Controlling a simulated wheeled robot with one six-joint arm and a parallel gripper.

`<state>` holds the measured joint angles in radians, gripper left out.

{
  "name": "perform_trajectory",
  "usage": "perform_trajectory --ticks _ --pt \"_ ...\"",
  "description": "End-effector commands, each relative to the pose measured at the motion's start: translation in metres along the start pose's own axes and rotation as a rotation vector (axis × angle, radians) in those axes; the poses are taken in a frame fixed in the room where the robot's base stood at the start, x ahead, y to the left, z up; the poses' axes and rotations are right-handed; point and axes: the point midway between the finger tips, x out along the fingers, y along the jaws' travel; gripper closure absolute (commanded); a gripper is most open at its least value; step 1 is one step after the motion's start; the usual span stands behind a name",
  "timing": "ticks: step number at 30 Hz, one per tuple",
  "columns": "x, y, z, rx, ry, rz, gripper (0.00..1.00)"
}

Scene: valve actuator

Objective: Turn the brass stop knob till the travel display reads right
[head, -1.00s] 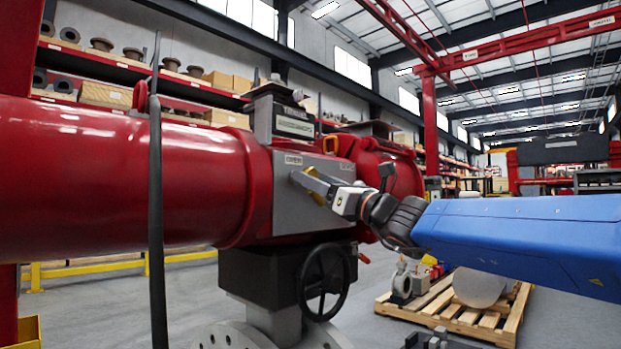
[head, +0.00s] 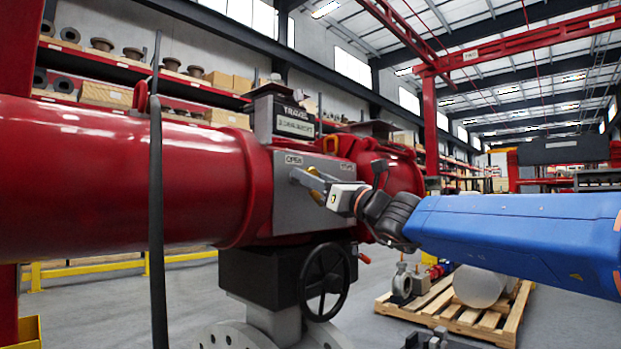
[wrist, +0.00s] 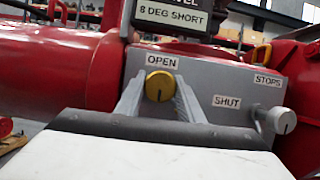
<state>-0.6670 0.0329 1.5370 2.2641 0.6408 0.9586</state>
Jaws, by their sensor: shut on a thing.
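The brass knob (wrist: 160,86), yellow with a dark slot, sits under the OPEN label on the grey stops plate (wrist: 215,82). My gripper (wrist: 158,94) is shut on this knob, one finger on each side of it. In the head view my gripper (head: 311,181) meets the plate's left part, and its fingers hide most of the knob. The travel display (wrist: 172,16) above the plate reads 8 DEG SHORT in the wrist view, with its top cut off. The display also shows in the head view (head: 293,122), too small to read surely.
A grey knob (wrist: 282,120) sits by the SHUT label at the plate's right. The red actuator cylinder (head: 120,180) fills the left. A black handwheel (head: 324,282) is below, and a dark upright strap (head: 157,200) stands at the front left. A wooden pallet (head: 480,315) lies behind.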

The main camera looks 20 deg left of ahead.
Motion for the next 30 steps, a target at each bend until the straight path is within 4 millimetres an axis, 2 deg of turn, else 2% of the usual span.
perform_trajectory --ticks 8,30 --pt "-0.0004 -0.0011 -0.0002 -0.129 0.001 0.052 0.88" --pt "-0.0002 -0.0009 -0.0003 -0.737 0.001 0.305 0.88"
